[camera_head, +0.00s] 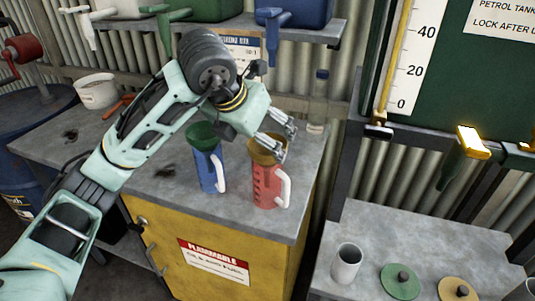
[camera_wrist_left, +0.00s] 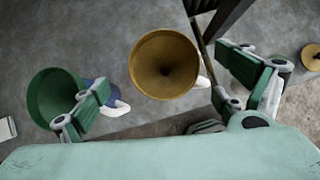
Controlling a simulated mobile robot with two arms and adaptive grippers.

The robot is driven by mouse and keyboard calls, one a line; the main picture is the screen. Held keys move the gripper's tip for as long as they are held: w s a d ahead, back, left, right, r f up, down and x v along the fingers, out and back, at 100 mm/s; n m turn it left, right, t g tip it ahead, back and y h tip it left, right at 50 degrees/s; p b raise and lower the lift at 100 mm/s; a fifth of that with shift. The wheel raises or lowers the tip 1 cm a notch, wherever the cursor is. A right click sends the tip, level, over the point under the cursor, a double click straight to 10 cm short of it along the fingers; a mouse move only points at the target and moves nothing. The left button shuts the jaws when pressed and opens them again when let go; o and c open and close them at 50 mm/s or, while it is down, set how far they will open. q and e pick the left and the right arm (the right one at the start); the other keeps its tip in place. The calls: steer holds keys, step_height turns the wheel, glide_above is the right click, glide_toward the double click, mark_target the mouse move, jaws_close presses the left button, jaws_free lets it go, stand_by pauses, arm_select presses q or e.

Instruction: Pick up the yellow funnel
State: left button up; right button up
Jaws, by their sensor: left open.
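The yellow funnel (camera_head: 264,153) sits in the top of a red jug (camera_head: 268,187) with a white handle, on the grey top of a yellow cabinet. In the left wrist view the funnel's wide round mouth (camera_wrist_left: 148,64) faces the camera. My left gripper (camera_head: 281,137) is open above and close to the funnel, partly covering its rim in the head view. In the left wrist view the funnel appears between the two spread green fingers (camera_wrist_left: 160,85) and a little beyond them. Contact is not visible. My right gripper is not in view.
A green funnel (camera_head: 202,133) sits in a blue jug (camera_head: 209,171) just left of the red jug; my left finger overlaps its view from the wrist. A clear bottle (camera_head: 317,105) stands behind. A lower bench (camera_head: 375,235) at right holds a grey cup (camera_head: 346,264).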

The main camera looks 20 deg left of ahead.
arm_select(q)
steer(key=x, duration=0.2)
steer(key=p+x, duration=0.1)
steer(key=shift+w+d, duration=0.15)
steer(key=shift+d, duration=0.15)
steer(key=shift+x, duration=0.75)
steer(key=c, duration=1.2)
steer(key=shift+c, duration=0.2)
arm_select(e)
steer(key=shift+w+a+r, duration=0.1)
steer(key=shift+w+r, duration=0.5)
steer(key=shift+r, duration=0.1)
